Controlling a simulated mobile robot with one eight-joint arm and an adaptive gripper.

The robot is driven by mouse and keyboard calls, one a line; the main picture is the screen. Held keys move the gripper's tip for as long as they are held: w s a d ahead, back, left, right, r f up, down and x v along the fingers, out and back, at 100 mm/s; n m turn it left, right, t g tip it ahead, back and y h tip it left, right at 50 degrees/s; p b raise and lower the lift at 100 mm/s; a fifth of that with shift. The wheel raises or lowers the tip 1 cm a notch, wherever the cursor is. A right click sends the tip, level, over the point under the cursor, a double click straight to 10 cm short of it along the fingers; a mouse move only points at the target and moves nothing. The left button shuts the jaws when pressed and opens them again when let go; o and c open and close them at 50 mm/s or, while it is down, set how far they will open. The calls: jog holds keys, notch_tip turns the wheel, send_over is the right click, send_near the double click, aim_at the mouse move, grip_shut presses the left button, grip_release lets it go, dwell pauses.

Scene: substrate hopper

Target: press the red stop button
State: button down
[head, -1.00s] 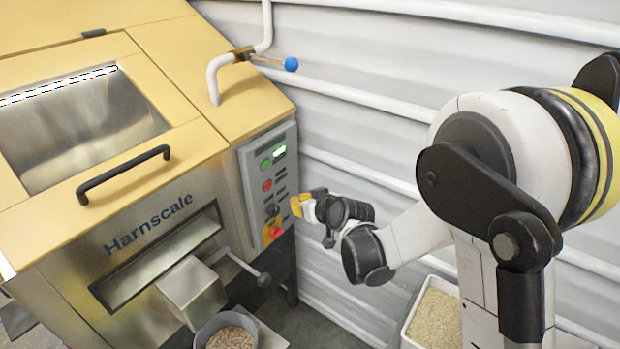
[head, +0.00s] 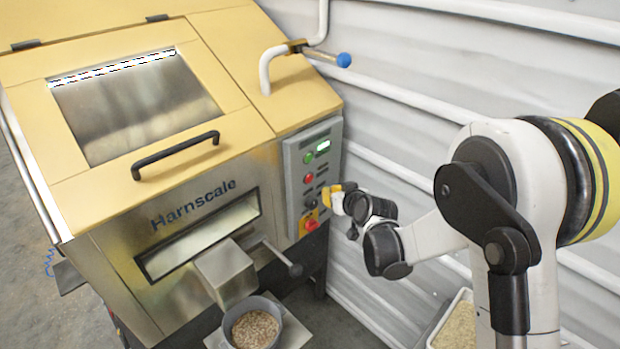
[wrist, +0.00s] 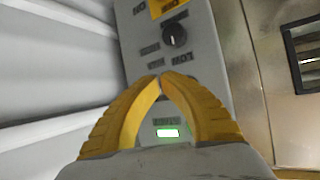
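The red button (head: 308,179) is on the grey control panel (head: 293,190), below a green button (head: 308,157) and above a dark knob (head: 311,203). A red switch on a yellow plate (head: 310,223) is at the panel's lower end. My gripper (head: 323,194) is at the panel's right side, about level with the knob. In the wrist view my gripper (wrist: 161,77) is shut, its yellow fingertips meeting with nothing between them. There the panel appears upside down, with the knob (wrist: 174,37) beyond the tips and a lit display (wrist: 167,132) between the fingers. The red button is hidden there; contact cannot be told.
The Harnscale hopper (head: 110,240) stands left of the panel. A lever with a dark ball (head: 295,270) sticks out below it. A bowl of pellets (head: 253,327) sits under the chute. A blue-tipped pipe handle (head: 343,60) is above. The white ribbed wall (head: 410,130) is behind.

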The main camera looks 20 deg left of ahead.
aim_at(313, 181)
jog(key=shift+w+a, duration=0.55)
jog(key=shift+a, duration=0.4)
jog(key=shift+w+a, duration=0.55)
jog(key=shift+a, duration=0.35)
jog(key=shift+w+a, duration=0.2)
jog(key=shift+a, duration=0.15)
jog(key=shift+w+a+b, duration=0.2)
jog(key=shift+a+b, duration=0.1)
jog(key=shift+a, duration=0.1)
dwell(0.6)
jog(key=shift+d, duration=0.1)
jog(key=shift+s+d, duration=0.45)
jog(key=shift+d, duration=0.2)
jog(key=d, duration=0.1)
jog(key=s+d+b, duration=0.1)
jog(key=d, duration=0.1)
jog(key=s+d, duration=0.1)
jog(key=shift+s+d, duration=0.15)
jog(key=shift+s, duration=0.1)
dwell(0.5)
